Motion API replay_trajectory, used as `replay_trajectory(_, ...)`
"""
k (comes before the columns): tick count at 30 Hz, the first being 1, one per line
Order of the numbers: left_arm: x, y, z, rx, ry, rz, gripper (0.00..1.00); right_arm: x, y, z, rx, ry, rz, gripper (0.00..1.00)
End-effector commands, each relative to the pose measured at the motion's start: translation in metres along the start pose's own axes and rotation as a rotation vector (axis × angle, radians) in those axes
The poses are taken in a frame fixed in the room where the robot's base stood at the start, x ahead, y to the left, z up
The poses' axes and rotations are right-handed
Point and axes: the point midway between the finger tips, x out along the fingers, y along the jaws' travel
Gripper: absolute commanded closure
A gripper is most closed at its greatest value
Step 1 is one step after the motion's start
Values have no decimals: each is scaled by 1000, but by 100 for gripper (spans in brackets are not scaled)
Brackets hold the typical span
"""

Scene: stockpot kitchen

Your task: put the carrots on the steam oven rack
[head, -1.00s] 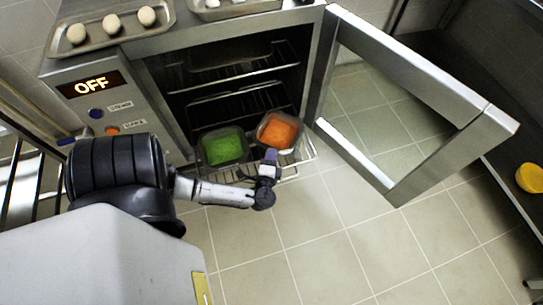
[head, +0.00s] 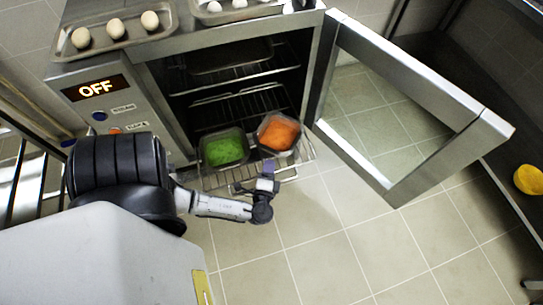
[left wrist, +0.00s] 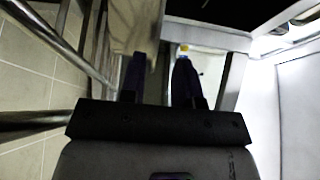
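The carrots are an orange heap in a clear-edged tray (head: 279,132), on the right part of the pulled-out wire rack (head: 304,154) at the steam oven's opening. A similar tray of green food (head: 224,150) stands beside it on the left. My left gripper (head: 266,171) is just in front of the rack, below the carrot tray in the head view and apart from it. In the left wrist view its two dark fingers (left wrist: 160,78) stand apart with nothing held between them. My right gripper is not in view.
The oven door (head: 410,100) stands wide open to the right. The oven display (head: 96,88) reads OFF. A tray with eggs (head: 118,32) sits on top. A yellow bowl (head: 528,179) is on a shelf at far right. The tiled floor ahead is clear.

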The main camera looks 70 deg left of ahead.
Motion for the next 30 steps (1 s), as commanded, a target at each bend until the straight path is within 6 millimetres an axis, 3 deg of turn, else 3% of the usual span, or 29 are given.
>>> replay_trajectory(9,-53,-1,0,0,-2,1,70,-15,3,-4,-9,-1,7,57)
replay_trajectory(17,-71,-2,1,-15,-28,36,70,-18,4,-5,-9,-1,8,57)
replay_trajectory(23,-80,-5,10,-111,-201,338,70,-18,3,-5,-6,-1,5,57)
replay_trajectory(30,-120,-26,0,-295,-298,903,70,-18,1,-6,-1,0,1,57)
